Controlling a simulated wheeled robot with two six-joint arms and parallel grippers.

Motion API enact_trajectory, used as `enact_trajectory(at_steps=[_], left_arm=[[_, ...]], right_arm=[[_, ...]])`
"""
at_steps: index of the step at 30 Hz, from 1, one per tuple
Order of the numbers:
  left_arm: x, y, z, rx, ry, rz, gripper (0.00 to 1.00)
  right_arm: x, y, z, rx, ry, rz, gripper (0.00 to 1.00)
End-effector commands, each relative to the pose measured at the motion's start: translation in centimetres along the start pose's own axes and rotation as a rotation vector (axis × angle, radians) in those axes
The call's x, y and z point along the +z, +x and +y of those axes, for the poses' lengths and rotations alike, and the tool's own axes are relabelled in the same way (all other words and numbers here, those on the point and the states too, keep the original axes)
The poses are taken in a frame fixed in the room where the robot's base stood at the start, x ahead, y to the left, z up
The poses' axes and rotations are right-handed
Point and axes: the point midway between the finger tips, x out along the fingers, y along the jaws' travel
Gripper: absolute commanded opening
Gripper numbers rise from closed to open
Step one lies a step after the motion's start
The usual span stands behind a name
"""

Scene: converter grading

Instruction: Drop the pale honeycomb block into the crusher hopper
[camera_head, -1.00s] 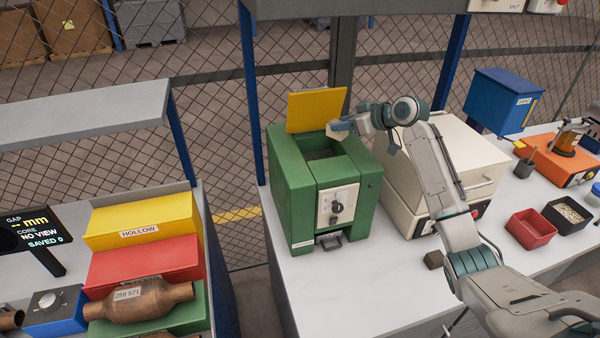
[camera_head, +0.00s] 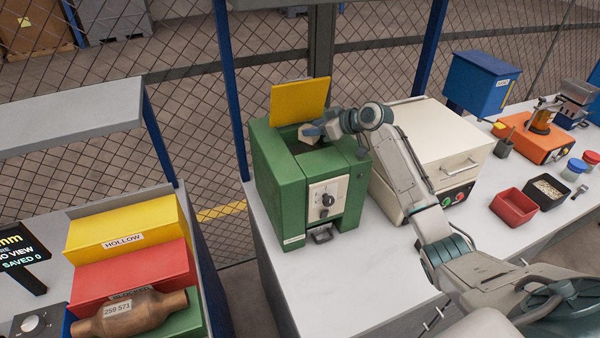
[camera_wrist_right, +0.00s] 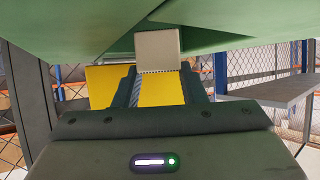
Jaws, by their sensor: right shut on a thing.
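The pale block (camera_head: 307,134) is in the tips of my right gripper (camera_head: 315,131), over the hopper opening of the green crusher (camera_head: 278,184). The right wrist view also shows the pale block (camera_wrist_right: 158,50) at the fingertips (camera_wrist_right: 157,78), with green crusher surfaces around it. Its honeycomb face cannot be made out. The hopper (camera_head: 322,160) is open at the top, and its yellow lid (camera_head: 299,101) stands raised behind it. In the head view the gripper hides part of the opening. My left gripper is not in view.
A cream cabinet (camera_head: 440,145) stands close right of the crusher. Farther right are a red tray (camera_head: 513,207), a black tray (camera_head: 545,191) and an orange device (camera_head: 537,146). Yellow (camera_head: 122,230) and red (camera_head: 135,275) bins and a converter (camera_head: 130,313) are at left. Bench in front is clear.

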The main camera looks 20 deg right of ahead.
Motion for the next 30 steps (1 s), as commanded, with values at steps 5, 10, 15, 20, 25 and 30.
enact_trajectory(at_steps=[5,10,15,20,25,30], left_arm=[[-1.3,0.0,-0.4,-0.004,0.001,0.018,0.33],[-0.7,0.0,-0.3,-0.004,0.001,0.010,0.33],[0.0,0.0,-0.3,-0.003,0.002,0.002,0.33],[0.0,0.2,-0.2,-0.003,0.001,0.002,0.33],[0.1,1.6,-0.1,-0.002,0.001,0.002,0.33],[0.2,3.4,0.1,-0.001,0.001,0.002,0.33]], right_arm=[[0.0,0.0,0.0,0.000,0.000,0.000,0.15],[0.0,0.0,0.0,0.000,0.000,0.000,0.63],[0.0,0.0,0.0,0.000,0.000,0.000,0.63],[0.1,-0.2,0.1,0.001,-0.001,0.000,0.63],[0.5,-2.0,0.1,0.004,-0.005,-0.001,0.63],[0.6,-5.2,0.1,0.005,-0.006,-0.002,0.63]])
